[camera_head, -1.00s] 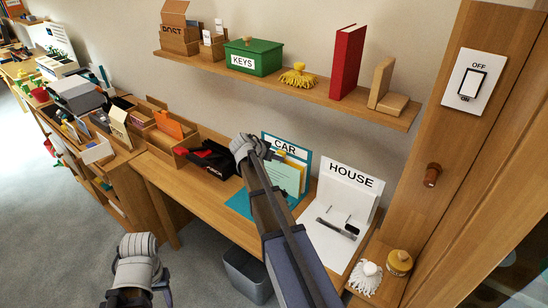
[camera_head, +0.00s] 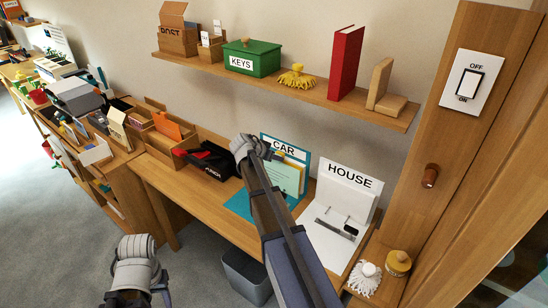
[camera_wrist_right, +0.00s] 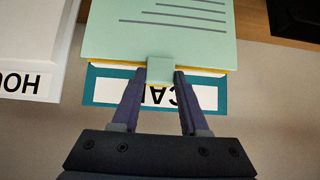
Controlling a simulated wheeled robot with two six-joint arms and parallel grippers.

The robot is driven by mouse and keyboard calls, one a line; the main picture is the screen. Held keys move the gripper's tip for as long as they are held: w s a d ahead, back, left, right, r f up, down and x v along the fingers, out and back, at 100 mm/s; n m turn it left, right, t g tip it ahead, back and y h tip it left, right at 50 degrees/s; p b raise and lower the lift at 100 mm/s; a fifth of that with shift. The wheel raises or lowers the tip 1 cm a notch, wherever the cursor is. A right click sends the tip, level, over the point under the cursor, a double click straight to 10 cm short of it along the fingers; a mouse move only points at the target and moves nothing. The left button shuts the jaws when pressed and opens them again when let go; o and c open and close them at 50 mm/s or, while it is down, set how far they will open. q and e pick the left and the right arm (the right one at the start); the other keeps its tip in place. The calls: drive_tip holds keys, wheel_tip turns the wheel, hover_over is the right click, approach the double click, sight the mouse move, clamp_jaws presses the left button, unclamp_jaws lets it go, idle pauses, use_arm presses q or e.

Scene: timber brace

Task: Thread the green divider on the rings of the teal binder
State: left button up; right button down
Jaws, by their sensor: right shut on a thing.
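The teal binder (camera_head: 240,205) lies open on the desk, its back cover labelled CAR (camera_head: 290,150) standing upright. The pale green divider (camera_head: 285,178) stands in front of that cover, with a yellow sheet edge showing behind it. In the right wrist view the divider (camera_wrist_right: 160,35) has printed lines and a tab between my fingers. My right gripper (camera_wrist_right: 160,72) is shut on this tab. The binder's rings are hidden by my right arm and the divider. My left gripper (camera_head: 140,300) hangs low at the left, away from the desk, its fingers apart and empty.
A white HOUSE binder (camera_head: 345,185) stands open just right of the teal one. A black bag (camera_head: 210,160) lies left of it. A shelf (camera_head: 330,95) with a green KEYS box (camera_head: 250,58) runs above. A brush (camera_head: 365,277) is at the desk's right end.

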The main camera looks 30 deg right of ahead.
drive_tip(key=shift+y+p, duration=0.4)
drive_tip(key=shift+p, duration=0.2)
drive_tip(key=shift+d, duration=0.15)
idle(1.0)
drive_tip(key=shift+c, duration=1.7)
unclamp_jaws()
drive_tip(key=shift+o, duration=0.3)
drive_tip(key=shift+o, duration=1.4)
wheel_tip(320, 180, up, 8)
drive_tip(key=p, duration=0.8)
